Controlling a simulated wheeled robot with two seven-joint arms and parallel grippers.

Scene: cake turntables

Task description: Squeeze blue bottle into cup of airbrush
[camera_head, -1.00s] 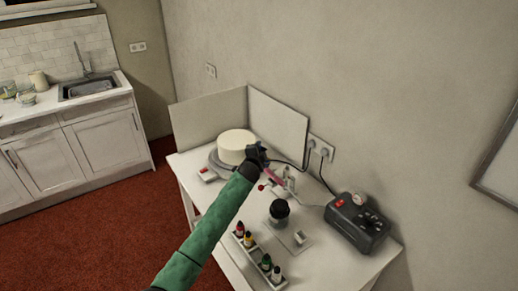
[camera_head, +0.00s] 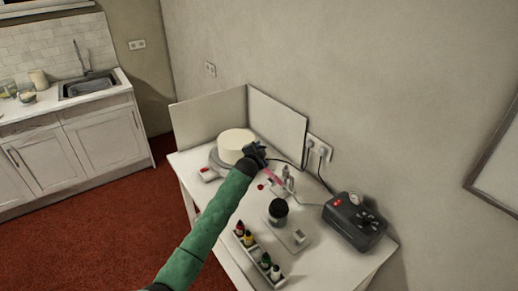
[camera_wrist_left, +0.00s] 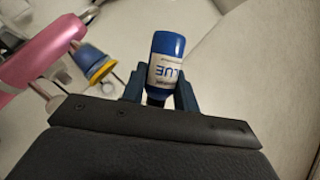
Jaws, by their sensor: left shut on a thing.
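My left gripper (camera_head: 258,154) is shut on the blue bottle (camera_wrist_left: 166,48), which shows in the left wrist view between the two dark fingers, its white label reading BLUE upside down. In the head view the bottle is hidden by my gripper and arm. The pink airbrush (camera_wrist_left: 42,48) lies at upper left in the wrist view, with a yellow-and-blue round part (camera_wrist_left: 97,66), perhaps its cup, beside the bottle and apart from it. In the head view the airbrush (camera_head: 273,176) shows just below my gripper. My right gripper is not in view.
A white cake (camera_head: 236,145) stands at the table's back left. A dark-topped jar (camera_head: 278,212) stands near the middle. A rack (camera_head: 252,258) holds several small bottles at the front. A dark grey compressor (camera_head: 354,221) is at the right. The front right of the table is clear.

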